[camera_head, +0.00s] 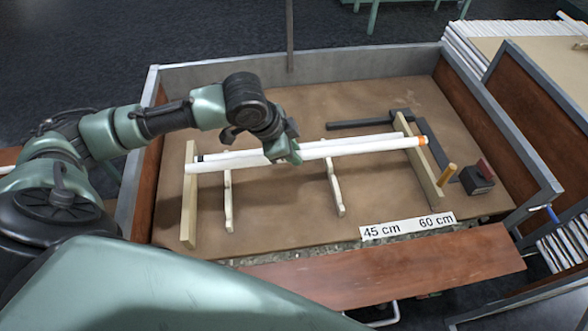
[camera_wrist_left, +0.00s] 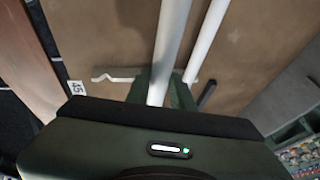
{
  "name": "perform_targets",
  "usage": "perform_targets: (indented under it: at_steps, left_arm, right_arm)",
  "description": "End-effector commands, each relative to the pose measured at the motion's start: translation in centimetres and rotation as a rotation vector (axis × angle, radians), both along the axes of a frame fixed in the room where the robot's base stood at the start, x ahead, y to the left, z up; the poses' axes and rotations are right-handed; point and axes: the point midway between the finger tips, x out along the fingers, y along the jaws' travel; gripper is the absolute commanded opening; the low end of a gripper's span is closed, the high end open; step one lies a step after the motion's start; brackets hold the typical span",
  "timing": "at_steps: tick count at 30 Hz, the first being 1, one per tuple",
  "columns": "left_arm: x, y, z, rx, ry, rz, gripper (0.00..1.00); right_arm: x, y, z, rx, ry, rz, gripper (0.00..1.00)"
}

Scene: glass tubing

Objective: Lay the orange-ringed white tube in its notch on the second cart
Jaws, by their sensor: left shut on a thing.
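The white tube with an orange ring (camera_head: 350,147) at its right end spans the cart bed (camera_head: 280,215) from left to right. My left gripper (camera_head: 283,150) is shut on it near its middle. In the left wrist view the held tube (camera_wrist_left: 170,45) runs into my gripper (camera_wrist_left: 163,88). The tube's ends lie over the left wooden bar (camera_head: 189,205) and the right wooden bar (camera_head: 424,178); I cannot tell whether it touches them or sits in a notch. My right gripper is not in view.
A second white tube (camera_head: 228,155) with a dark ring lies just behind; it shows in the wrist view (camera_wrist_left: 203,40). Two low notched supports (camera_head: 228,205) (camera_head: 335,185) stand between the bars. A dark block (camera_head: 478,178), a peg (camera_head: 447,174) and a 45/60 cm label (camera_head: 407,227) are at right.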

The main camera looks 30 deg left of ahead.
Motion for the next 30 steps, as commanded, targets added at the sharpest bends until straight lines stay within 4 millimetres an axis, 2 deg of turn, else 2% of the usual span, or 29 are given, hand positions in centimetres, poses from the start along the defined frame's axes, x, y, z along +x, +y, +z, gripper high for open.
perform_targets:
  at_steps: [1, 3, 10, 17, 30]
  left_arm:
    - [-0.1, 0.0, -1.1, -0.001, 0.002, 0.0, 0.0]
    - [0.0, -0.1, -2.0, -0.001, 0.0, -0.001, 0.0]
    - [0.0, -0.1, -3.6, -0.002, 0.001, -0.001, 0.0]
    - [0.0, 0.0, -6.9, 0.0, 0.001, 0.0, 0.0]
    - [0.0, -0.1, -7.5, -0.002, -0.001, 0.0, 0.0]
  right_arm:
    - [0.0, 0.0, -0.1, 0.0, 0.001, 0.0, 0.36]
    - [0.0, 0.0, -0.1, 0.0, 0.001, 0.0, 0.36]
    - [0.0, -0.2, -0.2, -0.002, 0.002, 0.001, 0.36]
    - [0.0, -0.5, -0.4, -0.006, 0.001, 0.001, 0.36]
    - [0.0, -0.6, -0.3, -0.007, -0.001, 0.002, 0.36]
